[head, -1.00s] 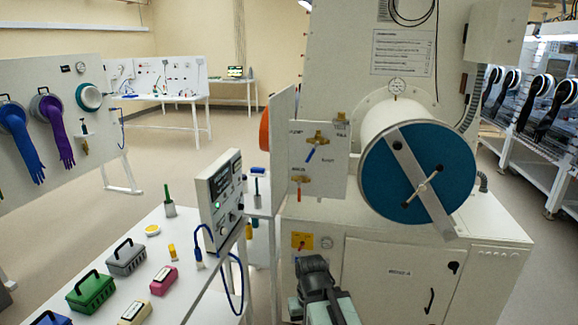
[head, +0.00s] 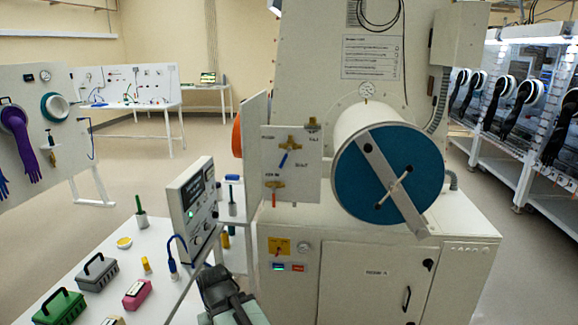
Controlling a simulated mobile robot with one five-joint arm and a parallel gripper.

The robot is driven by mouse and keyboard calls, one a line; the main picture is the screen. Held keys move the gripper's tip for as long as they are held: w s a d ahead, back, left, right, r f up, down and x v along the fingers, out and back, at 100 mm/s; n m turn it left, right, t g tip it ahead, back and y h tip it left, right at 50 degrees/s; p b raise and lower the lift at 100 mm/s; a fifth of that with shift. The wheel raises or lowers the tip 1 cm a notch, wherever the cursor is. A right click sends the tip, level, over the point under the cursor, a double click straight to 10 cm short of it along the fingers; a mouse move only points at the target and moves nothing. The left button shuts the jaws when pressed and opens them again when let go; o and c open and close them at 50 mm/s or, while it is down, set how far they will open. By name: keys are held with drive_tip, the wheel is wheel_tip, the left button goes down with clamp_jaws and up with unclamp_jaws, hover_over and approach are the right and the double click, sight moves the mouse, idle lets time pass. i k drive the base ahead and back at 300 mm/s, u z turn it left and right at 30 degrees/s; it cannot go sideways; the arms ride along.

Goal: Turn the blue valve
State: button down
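The blue valve is a small brass valve (head: 289,143) with a blue lever handle (head: 284,160), on the white panel left of the large blue-faced cylinder. Its lever slants down and to the left. A second brass valve (head: 273,184) with a red handle sits below it, its lever pointing down. My dark arm end with my gripper (head: 222,290) shows at the bottom of the head view, below and left of the panel and apart from the valves. Its fingers cannot be made out clearly.
A white table (head: 150,270) at the lower left holds a meter box (head: 192,205), a green case (head: 60,308), a grey case (head: 97,272) and a pink box (head: 137,294). The white cabinet (head: 360,280) stands ahead. Open floor lies at the right.

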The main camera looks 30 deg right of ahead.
sight(290, 149)
drive_tip(key=i, duration=0.85)
drive_tip(key=u, duration=0.05)
